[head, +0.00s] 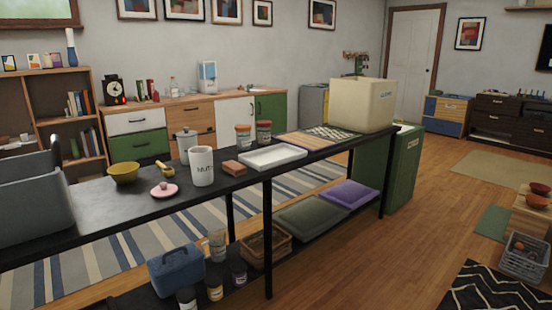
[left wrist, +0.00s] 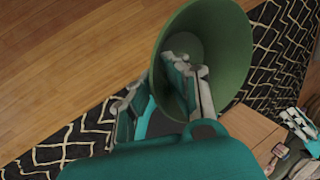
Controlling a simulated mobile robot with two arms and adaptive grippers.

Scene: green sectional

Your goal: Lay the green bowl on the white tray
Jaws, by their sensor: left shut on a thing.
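The green bowl (left wrist: 228,58) shows in the left wrist view, tipped on its side with its wide mouth facing the camera. My left gripper (left wrist: 160,92) is shut on its wall, with one finger inside the bowl and the other outside. The bowl and this gripper do not show in the head view. The white tray (head: 272,157) lies flat and empty on the long black table, right of the middle of its top.
A cream bin (head: 362,104) stands at the far end. Open floor (head: 370,240) lies right of the table.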

